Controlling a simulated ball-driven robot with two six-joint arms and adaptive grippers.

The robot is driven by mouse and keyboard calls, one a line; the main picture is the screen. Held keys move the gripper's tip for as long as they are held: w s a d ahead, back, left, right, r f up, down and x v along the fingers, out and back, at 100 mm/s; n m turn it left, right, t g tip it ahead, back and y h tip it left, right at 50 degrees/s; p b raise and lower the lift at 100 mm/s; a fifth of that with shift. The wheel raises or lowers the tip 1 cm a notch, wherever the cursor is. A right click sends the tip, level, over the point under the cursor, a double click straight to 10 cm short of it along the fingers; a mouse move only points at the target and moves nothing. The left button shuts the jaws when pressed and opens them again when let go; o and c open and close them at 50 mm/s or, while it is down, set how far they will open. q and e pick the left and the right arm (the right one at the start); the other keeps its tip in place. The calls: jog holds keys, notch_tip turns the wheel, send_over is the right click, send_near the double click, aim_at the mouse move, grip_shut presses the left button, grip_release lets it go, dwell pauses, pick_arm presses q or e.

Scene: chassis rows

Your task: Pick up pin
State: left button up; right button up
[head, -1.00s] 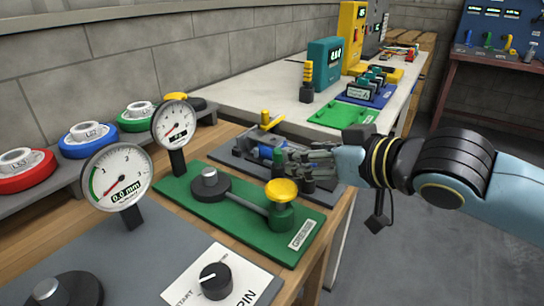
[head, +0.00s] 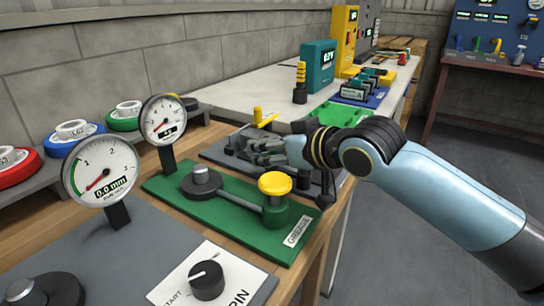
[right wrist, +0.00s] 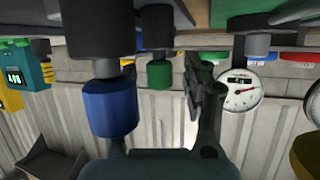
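My right gripper (head: 262,150) is low over a dark grey fixture plate (head: 215,152) in the head view. In the right wrist view, which looks upside down, one finger (right wrist: 203,100) shows at the right, and the other is hidden. A blue-capped pin-like part (right wrist: 110,108) with a grey neck is close to the camera, left of the finger. A green-capped part (right wrist: 159,75) appears beyond, in the gap. The gripper looks open, and I see no contact. I cannot tell which part is the pin. The left gripper is out of view.
A green plate (head: 165,188) with a yellow knob (head: 275,184) lies just in front of the fixture. Two dial gauges (head: 102,170) (head: 164,120) stand at the left. A yellow handle (head: 258,115) rises behind the gripper. Open floor lies right of the bench.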

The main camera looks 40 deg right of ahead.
grip_shut()
dwell(0.3)
